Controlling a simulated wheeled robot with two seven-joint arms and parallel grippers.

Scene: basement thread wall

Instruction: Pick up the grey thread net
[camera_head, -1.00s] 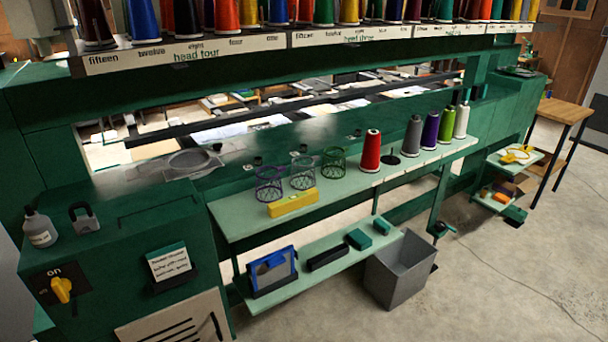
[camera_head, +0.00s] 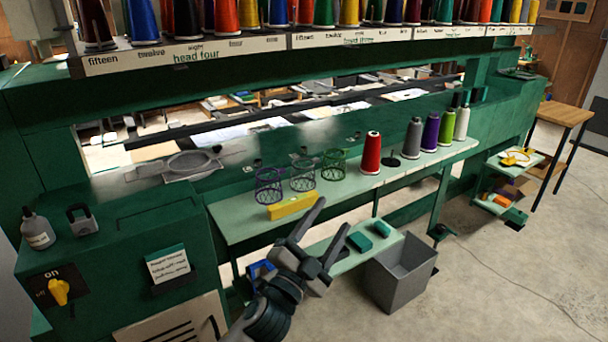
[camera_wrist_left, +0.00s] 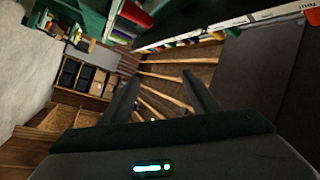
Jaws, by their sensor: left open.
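The grey thread net (camera_head: 302,176) is an open mesh cylinder standing on the pale green shelf (camera_head: 236,222). It stands between a purple net (camera_head: 268,186) on its left and a green net (camera_head: 333,164) on its right. My left gripper (camera_head: 334,214) is open and empty, in front of the shelf, below and to the right of the grey net in the head view. Its two fingers also show in the left wrist view (camera_wrist_left: 163,85), with nothing between them and no net in sight. My right gripper is not in view.
A yellow block (camera_head: 292,206) lies in front of the nets. A red cone (camera_head: 371,153) and several other thread cones stand to the right on the shelf. A grey bin (camera_head: 400,285) stands on the floor. My left arm partly hides the lower shelf (camera_head: 345,262).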

